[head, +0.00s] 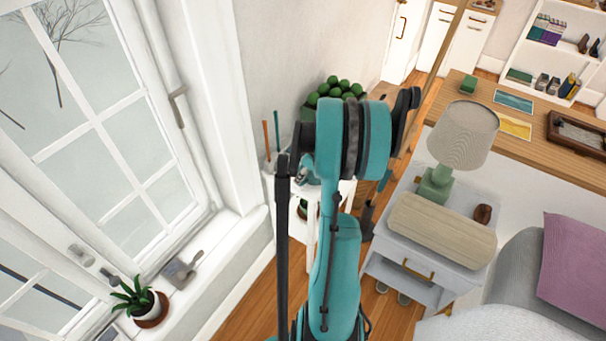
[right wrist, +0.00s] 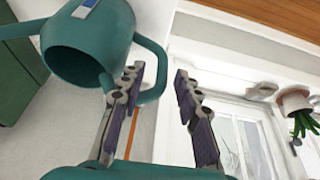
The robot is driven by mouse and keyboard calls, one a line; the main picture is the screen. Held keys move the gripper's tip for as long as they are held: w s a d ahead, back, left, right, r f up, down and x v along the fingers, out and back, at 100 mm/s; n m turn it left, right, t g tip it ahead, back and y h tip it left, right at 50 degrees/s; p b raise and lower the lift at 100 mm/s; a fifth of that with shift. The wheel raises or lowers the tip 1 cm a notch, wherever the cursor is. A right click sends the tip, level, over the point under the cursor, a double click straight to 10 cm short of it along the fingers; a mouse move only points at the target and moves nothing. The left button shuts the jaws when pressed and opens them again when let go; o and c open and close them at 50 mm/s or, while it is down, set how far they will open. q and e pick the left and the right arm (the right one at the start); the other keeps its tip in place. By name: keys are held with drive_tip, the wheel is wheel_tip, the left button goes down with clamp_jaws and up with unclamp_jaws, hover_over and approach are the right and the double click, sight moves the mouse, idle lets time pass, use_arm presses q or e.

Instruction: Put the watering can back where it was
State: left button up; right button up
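The watering can (right wrist: 95,45) is teal with a loop handle and a long spout. It fills the upper left of the right wrist view, which looks upside down. My right gripper (right wrist: 157,80) is open around its handle (right wrist: 158,62). One finger overlaps the handle loop; the other stands apart, with a gap showing. My left gripper is not in view.
A white stand (head: 345,192) is partly behind my arm, with a green plant (head: 338,87) by the wall. A potted plant (head: 143,302) and a trowel (head: 183,270) sit on the windowsill. A nightstand (head: 410,283) with a lamp (head: 463,133) and a bolster (head: 440,229) is at right.

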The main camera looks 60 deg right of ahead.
drive_tip(key=p+v, duration=0.5)
drive_tip(key=v, duration=0.8)
drive_tip(key=w+a+r, duration=0.3)
drive_tip(key=w+a, duration=0.1)
drive_tip(key=a, duration=0.5)
drive_tip(key=w+a+r, duration=0.2)
drive_tip(key=w+a, duration=0.3)
drive_tip(key=a, duration=0.3)
drive_tip(key=s+a+r+t, duration=0.1)
drive_tip(key=a, duration=1)
drive_tip(key=s+a+r+t, duration=0.1)
drive_tip(key=s+a, duration=0.1)
drive_tip(key=a, duration=1)
drive_tip(key=shift+a+r+t, duration=0.25)
drive_tip(key=shift+t, duration=0.05)
drive_tip(key=shift+s, duration=0.1)
drive_tip(key=shift+f, duration=0.15)
